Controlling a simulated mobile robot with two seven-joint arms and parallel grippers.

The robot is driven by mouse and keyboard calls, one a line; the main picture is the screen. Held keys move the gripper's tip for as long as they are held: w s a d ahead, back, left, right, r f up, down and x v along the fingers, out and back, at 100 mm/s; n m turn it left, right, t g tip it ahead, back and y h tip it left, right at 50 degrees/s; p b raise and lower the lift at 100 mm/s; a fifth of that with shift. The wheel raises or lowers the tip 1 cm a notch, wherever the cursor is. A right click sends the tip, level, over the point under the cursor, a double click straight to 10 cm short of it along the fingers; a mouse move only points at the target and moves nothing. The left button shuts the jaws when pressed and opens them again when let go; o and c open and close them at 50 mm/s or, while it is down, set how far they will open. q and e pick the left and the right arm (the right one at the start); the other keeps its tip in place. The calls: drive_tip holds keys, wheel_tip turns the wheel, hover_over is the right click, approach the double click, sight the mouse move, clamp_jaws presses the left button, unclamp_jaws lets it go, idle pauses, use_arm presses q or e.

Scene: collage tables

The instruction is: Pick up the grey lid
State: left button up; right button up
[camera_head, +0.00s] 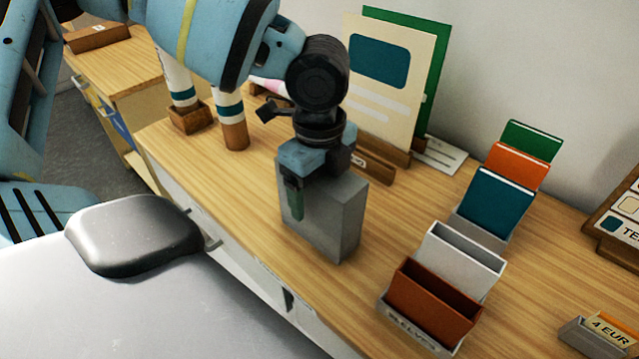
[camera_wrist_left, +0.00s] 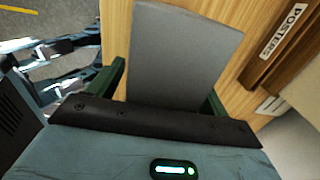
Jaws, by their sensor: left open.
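A grey box-shaped block (camera_head: 335,215) stands upright on the wooden table; I see no seam that marks a separate lid on it. My left gripper (camera_head: 312,190) points down over its top from above. One green finger lies in front of the block's front side, and the other finger is hidden. In the left wrist view, a flat grey surface (camera_wrist_left: 182,55) lies between the two open green fingers (camera_wrist_left: 163,92). I cannot tell whether the fingers touch it. My right gripper does not show.
Behind the block stand a cream card (camera_head: 385,90) and a green card in a wooden holder. To the right are a brown box (camera_head: 425,305), a white box (camera_head: 460,260) and coloured cards. Two banded tubes stand at the left, one of them here (camera_head: 232,118).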

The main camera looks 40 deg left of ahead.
use_arm(q)
drive_tip(key=shift+c, duration=0.5)
drive_tip(key=c, duration=1)
drive_tip(key=shift+o, duration=0.2)
drive_tip(key=shift+r, duration=0.1)
wheel_tip(320, 180, up, 10)
drive_tip(key=shift+f, duration=0.1)
